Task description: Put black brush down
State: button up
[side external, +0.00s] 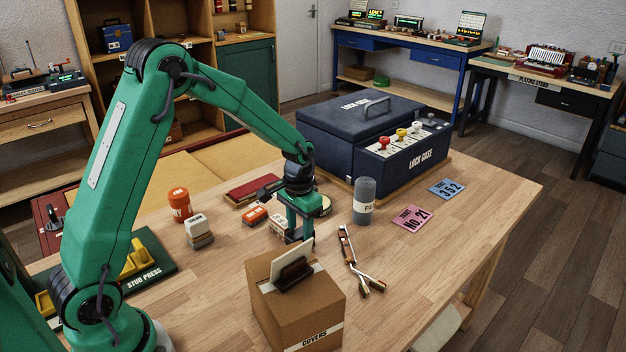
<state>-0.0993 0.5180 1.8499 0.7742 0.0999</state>
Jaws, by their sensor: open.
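My gripper (301,236) points straight down over the middle of the wooden table, with its jaws open and low near the tabletop. I see no brush held between the fingers. A dark, brush-like piece (293,272) lies tilted against a pale card on top of the cardboard box marked COVERS (299,312), in front of my gripper. I cannot tell for certain that it is the black brush. A small white-topped block (279,225) is just left of my gripper, partly hidden by it.
A grey cylinder (364,202) stands right of my gripper, with hinged metal tongs (352,260) in front. An orange jar (180,205), stamp blocks (198,232) and a red case (252,187) lie left. The blue LOCK CASE (345,125) stands behind. The table's right front is clear.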

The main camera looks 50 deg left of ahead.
aim_at(299, 234)
notch_tip(299, 234, up, 9)
jog(key=shift+r, duration=0.15)
dwell(0.4)
dwell(0.4)
jog(key=s+d+r+t, duration=0.2)
jog(key=s+r, duration=0.3)
jog(key=s, duration=0.5)
jog(key=s+d+r+t, duration=0.2)
jog(key=s+r, duration=0.4)
jog(key=s, duration=0.5)
jog(key=shift+s+d+r+t, duration=0.15)
jog(key=shift+d+t, duration=0.05)
jog(key=shift+t, duration=0.5)
jog(key=shift+s+f, duration=0.2)
jog(key=shift+s, duration=0.45)
jog(key=shift+c, duration=0.2)
jog(key=shift+w, duration=0.15)
